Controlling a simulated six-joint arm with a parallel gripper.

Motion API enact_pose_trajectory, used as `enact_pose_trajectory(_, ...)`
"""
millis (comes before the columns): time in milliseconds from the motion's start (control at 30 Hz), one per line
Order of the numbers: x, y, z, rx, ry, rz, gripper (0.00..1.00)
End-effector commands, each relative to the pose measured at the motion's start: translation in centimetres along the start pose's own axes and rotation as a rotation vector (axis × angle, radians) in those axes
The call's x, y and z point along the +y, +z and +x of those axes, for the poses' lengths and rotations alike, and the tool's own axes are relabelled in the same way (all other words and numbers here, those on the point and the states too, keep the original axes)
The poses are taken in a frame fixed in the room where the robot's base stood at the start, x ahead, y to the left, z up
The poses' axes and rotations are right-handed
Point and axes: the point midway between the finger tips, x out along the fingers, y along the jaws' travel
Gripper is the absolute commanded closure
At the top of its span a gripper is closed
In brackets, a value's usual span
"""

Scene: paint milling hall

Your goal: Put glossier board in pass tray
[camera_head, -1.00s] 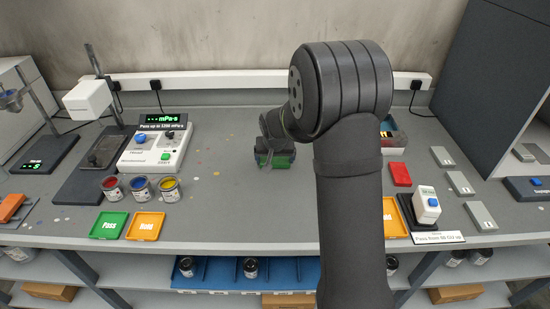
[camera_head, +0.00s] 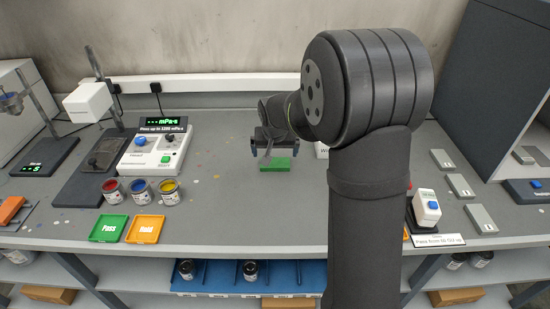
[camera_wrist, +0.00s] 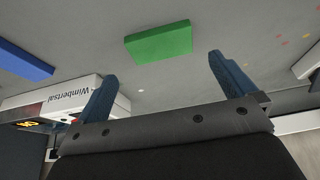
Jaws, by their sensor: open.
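A flat green board (camera_head: 277,164) lies on the grey bench, in front of and just below my gripper (camera_head: 272,146). In the wrist view the green board (camera_wrist: 158,43) sits beyond the two dark blue fingers, not between them. My gripper is open and empty. A blue board (camera_wrist: 22,60) lies at the left of the wrist view; my arm hides that area in the head view. I cannot tell which board is glossier. A green Pass tray (camera_head: 108,228) and an orange Hold tray (camera_head: 145,228) lie side by side at the front left.
A gloss meter (camera_head: 427,207) stands front right by a sign; my arm hides the bench to its left. A white Wimbertsal device (camera_wrist: 75,95) shows in the wrist view. Paint cans (camera_head: 140,191) stand behind the trays. Labelled grey blocks (camera_head: 460,186) lie far right.

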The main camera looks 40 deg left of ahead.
Motion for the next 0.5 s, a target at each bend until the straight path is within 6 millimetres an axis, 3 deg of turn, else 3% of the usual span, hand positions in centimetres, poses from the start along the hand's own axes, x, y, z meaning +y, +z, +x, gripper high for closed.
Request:
enact_pose_trajectory(200, 0.0, 0.0, -3.6, 0.001, 0.000, 0.000, 0.00)
enact_pose_trajectory(500, 0.0, 0.1, -5.1, -0.001, 0.001, 0.000, 0.00)
